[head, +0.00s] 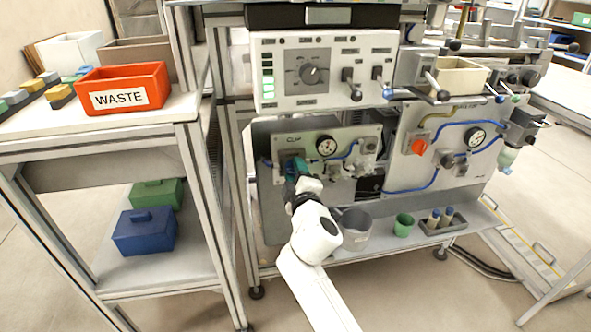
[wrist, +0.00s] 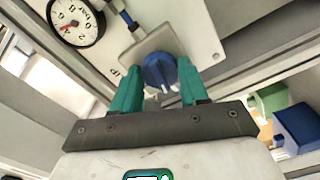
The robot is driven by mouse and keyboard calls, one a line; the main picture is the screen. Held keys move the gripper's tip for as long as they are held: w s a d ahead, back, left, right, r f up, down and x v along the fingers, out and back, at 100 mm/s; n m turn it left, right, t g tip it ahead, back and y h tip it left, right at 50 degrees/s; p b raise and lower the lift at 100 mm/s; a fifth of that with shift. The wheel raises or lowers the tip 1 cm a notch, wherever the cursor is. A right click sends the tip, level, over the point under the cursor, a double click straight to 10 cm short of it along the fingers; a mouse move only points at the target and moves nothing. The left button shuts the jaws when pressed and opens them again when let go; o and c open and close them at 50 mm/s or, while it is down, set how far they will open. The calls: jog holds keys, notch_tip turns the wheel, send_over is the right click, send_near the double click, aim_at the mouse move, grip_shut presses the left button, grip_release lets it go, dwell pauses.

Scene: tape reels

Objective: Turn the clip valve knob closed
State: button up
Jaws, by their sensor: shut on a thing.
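The clip valve knob (wrist: 160,68) is round and blue, on a light plate, with a pale pointer mark toward the bottom of the wrist view. My gripper (wrist: 159,78) has its green fingers on either side of the knob and is shut on it. In the head view my gripper (head: 293,168) is at the left part of the panel labelled CLIP (head: 349,137); there the knob is hidden behind the fingers and wrist. A round gauge (head: 326,146) sits right of the gripper and also shows in the wrist view (wrist: 75,21).
A control box (head: 285,93) with a dial overhangs the panel. A second panel with an orange-red knob (head: 419,147) and blue tubes is to the right. A grey jug (head: 356,229) and green cup (head: 403,225) stand on the shelf below. A WASTE bin (head: 122,73) is left.

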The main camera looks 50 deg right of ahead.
jog(key=shift+n+p, duration=0.35)
jog(key=shift+n, duration=0.75)
jog(key=shift+a+f, duration=0.1)
jog(key=o, duration=1.1)
jog(key=shift+c, duration=0.2)
jog(key=v, duration=1)
jog(key=shift+s+a+p, duration=0.25)
jog(key=shift+s+p, duration=0.05)
